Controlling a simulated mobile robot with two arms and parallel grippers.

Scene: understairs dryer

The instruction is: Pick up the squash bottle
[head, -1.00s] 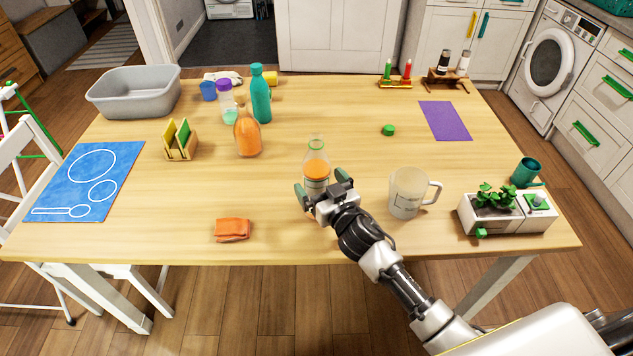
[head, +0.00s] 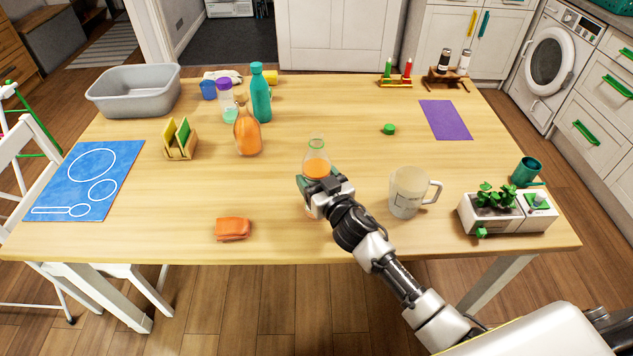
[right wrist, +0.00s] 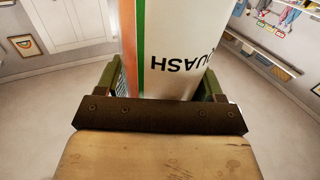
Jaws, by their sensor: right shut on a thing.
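The squash bottle (head: 317,162) is clear with orange liquid inside and stands upright at the near middle of the table. My right gripper (head: 320,184) is shut on its body, and the gripper hides part of the bottle's lower half. In the right wrist view the bottle's white label with the word SQUASH (right wrist: 180,60) sits between the two green fingers (right wrist: 162,85). I cannot tell whether its base is touching the table. My left gripper is not in view.
A frosted mug (head: 405,195) stands right of the gripper, and a planter box (head: 505,220) is farther right. A folded orange cloth (head: 232,229) lies to the left. Another orange bottle (head: 247,137) and a teal bottle (head: 261,95) stand behind left. The table between is clear.

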